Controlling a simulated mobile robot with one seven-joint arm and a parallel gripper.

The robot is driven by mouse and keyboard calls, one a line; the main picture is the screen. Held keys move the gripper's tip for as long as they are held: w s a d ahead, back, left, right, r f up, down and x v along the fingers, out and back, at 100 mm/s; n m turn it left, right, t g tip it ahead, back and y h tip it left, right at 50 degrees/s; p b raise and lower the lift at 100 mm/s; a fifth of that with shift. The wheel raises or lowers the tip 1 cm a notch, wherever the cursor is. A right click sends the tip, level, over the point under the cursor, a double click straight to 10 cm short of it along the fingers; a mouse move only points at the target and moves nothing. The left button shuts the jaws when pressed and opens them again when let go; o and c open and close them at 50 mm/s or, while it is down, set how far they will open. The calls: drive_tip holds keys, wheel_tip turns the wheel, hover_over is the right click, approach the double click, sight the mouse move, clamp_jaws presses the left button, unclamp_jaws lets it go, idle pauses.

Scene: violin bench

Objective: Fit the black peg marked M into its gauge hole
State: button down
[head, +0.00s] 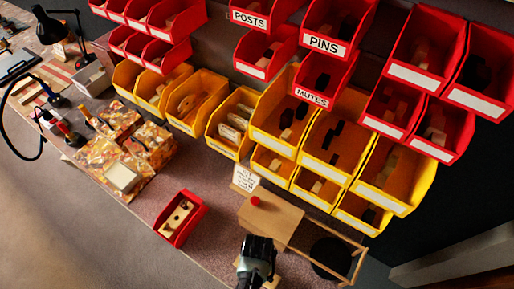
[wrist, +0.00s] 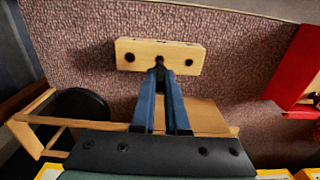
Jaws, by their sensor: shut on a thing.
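The gauge is a pale wooden block (wrist: 145,48) lying on the speckled bench in the wrist view, with a dark hole near each end. In the head view it is mostly hidden behind my gripper. My gripper (wrist: 160,76) is shut, its blue fingers converging at the near middle of the block. A small dark piece (wrist: 159,62) shows at the fingertips, in line with the end holes; it looks like the black peg. I cannot see its M mark or tell whether it is in a middle hole or above it. In the head view my gripper (head: 257,262) is near the bench's front edge.
A wooden box (head: 270,218) with a red knob and a wooden frame around a black round thing (head: 330,258) stand close by. A red tray (head: 180,218) with wooden pieces lies to the left.

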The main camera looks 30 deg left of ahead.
drive_tip(key=shift+f+b, duration=1.8)
drive_tip(key=shift+f, duration=0.4)
drive_tip(key=c, duration=0.8)
unclamp_jaws()
drive_tip(key=shift+c, duration=0.2)
drive_tip(key=shift+r, duration=0.1)
wheel_tip(320, 180, up, 13)
drive_tip(key=shift+f, duration=0.1)
